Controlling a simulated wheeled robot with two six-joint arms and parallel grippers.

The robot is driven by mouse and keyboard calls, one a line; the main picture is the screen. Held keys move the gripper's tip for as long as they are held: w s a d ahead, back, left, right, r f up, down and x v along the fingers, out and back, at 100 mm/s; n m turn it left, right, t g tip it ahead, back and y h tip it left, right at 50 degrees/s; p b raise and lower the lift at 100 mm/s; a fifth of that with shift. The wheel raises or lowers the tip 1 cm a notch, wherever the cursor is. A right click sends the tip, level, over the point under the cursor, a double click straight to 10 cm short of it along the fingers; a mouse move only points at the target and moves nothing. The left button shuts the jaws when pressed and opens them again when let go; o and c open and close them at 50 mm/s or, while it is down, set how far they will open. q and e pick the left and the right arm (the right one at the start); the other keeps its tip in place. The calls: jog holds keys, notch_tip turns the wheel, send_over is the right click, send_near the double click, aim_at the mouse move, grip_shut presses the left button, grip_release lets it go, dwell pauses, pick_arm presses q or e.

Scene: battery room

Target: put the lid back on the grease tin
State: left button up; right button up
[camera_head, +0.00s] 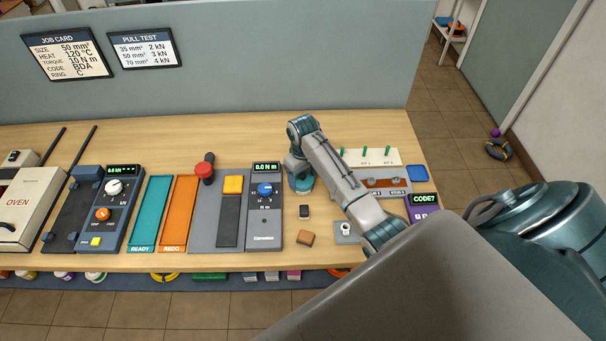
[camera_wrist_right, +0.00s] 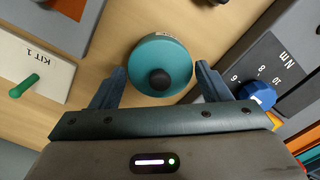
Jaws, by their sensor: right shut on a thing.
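My right gripper (camera_wrist_right: 161,68) is shut on the round teal lid (camera_wrist_right: 164,52), its two fingers on opposite sides of the rim. The lid has a black knob in its middle. A sliver of a pale printed label (camera_wrist_right: 168,36) shows past the far rim. The grease tin is otherwise hidden under the lid, so I cannot tell whether the lid is seated. In the head view the right gripper (camera_head: 299,169) points down at the bench, with a teal round thing (camera_head: 302,184) below it. My left gripper is not in view.
The torque meter (camera_head: 265,205) stands left of the gripper. The kit board (camera_head: 372,157), a blue tray (camera_head: 417,173) and a code display (camera_head: 423,200) are at right.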

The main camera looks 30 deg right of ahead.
jog(key=shift+f, duration=0.1)
dwell(0.7)
jog(key=o, duration=1)
jog(key=shift+o, duration=0.6)
jog(key=shift+r, duration=3.5)
grip_shut()
jog(key=shift+f, duration=0.15)
